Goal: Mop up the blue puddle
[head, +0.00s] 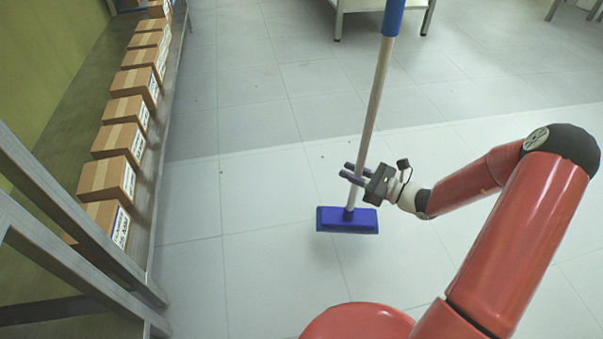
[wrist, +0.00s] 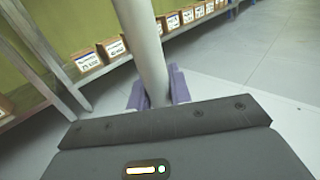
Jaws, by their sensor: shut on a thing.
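A mop with a long pale handle (head: 374,105), a blue upper grip (head: 393,16) and a flat blue head (head: 346,220) stands nearly upright, leaning slightly. My gripper (head: 354,174) is shut on the handle a little above the mop head. In the wrist view the handle (wrist: 146,50) runs up between the purple fingers (wrist: 158,90). The mop head is at or just above the floor; I cannot tell whether it touches. No blue puddle shows in either view.
A row of cardboard boxes (head: 116,146) sits on a low shelf along the left wall. Grey metal frame posts (head: 70,215) stand at the near left. A metal table (head: 378,6) stands at the back. The tiled floor (head: 265,150) around the mop is clear.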

